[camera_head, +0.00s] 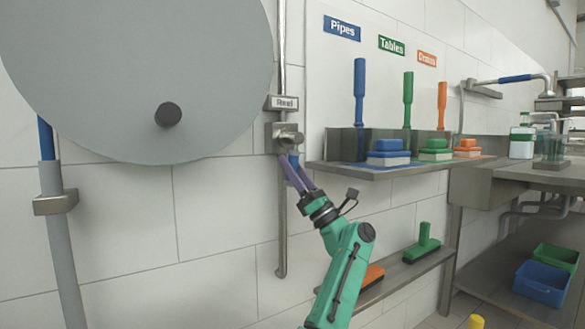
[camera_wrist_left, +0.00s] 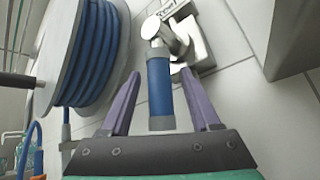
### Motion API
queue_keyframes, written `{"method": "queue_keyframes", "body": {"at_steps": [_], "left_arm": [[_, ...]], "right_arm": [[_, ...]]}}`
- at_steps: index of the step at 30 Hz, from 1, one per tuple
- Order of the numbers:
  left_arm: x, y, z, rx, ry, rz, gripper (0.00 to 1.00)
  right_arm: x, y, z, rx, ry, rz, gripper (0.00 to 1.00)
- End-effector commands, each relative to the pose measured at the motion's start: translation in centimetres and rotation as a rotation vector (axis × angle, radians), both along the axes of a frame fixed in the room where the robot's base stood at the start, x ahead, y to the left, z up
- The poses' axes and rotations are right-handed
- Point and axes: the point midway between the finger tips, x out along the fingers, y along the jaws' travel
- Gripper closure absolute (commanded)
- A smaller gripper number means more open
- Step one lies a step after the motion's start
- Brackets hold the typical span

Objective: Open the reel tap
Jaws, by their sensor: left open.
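The reel tap (camera_head: 287,137) is a metal valve on the wall pipe, under a small "Reel" sign (camera_head: 282,103). Its blue handle with a grey end is mostly hidden behind my fingers in the head view. In the left wrist view the handle (camera_wrist_left: 159,88) points towards me from the metal tap body (camera_wrist_left: 184,40). My left gripper (camera_head: 288,164), with purple fingers, is open just below the tap body. In the wrist view its fingers (camera_wrist_left: 162,74) stand on either side of the handle, with gaps visible on both sides. My right gripper is not in view.
A large grey hose reel (camera_head: 140,60) with a dark knob (camera_head: 168,115) stands left of the tap. A metal shelf (camera_head: 380,170) with brushes is close on the right. A lower shelf (camera_head: 400,272) holds more brushes. Blue hose (camera_wrist_left: 98,50) is wound on the reel.

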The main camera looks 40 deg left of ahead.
Motion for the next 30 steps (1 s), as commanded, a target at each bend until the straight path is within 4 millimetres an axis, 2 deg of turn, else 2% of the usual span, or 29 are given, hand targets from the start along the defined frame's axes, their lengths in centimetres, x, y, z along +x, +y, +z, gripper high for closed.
{"method": "queue_keyframes", "body": {"at_steps": [5,15,18,22,30], "left_arm": [[0.3,-1.0,-1.2,-0.001,0.003,-0.004,0.37],[1.1,-7.1,-8.6,-0.001,0.004,-0.003,0.37],[1.2,-8.4,-10.1,0.0,0.003,-0.001,0.37],[1.3,-9.2,-11.1,0.0,0.001,-0.001,0.37],[1.2,-9.3,-11.2,0.0,0.0,0.0,0.37]], "right_arm": [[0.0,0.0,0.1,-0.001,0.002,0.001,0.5],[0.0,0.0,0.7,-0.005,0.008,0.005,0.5],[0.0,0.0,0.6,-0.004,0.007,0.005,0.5],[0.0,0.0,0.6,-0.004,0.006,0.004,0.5],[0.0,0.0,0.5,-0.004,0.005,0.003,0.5]]}}
